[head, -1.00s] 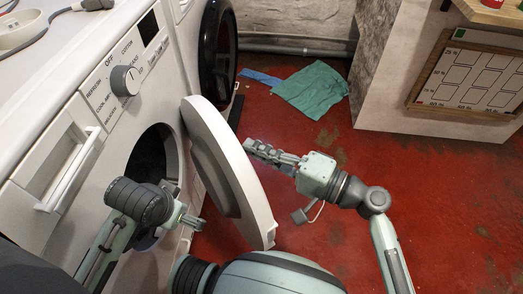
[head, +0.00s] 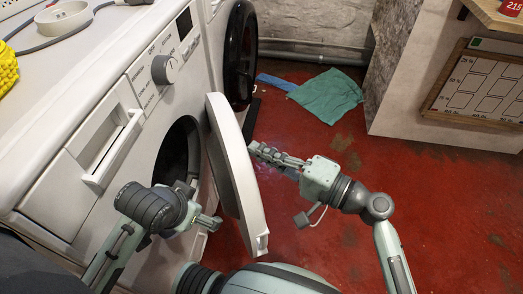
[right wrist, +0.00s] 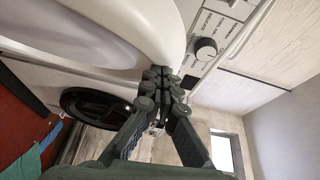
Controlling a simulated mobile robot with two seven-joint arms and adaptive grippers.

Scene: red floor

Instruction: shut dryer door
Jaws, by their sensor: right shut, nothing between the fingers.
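The white dryer door (head: 234,165) stands partly open, swung out from the dark round opening (head: 177,160) of the dryer (head: 150,125). My right gripper (head: 254,149) is shut and empty on the outer side of the door, its fingertips at or very near the door's face. In the right wrist view its fingertips (right wrist: 158,76) lie beside the curved door rim (right wrist: 165,30); I cannot tell if they touch. My left gripper (head: 208,222) is between the opening and the door's inner side, low down. Its finger state is unclear.
A second machine with a black round door (head: 240,55) stands behind. A green cloth (head: 328,95) lies on the red floor, with free floor to the right.

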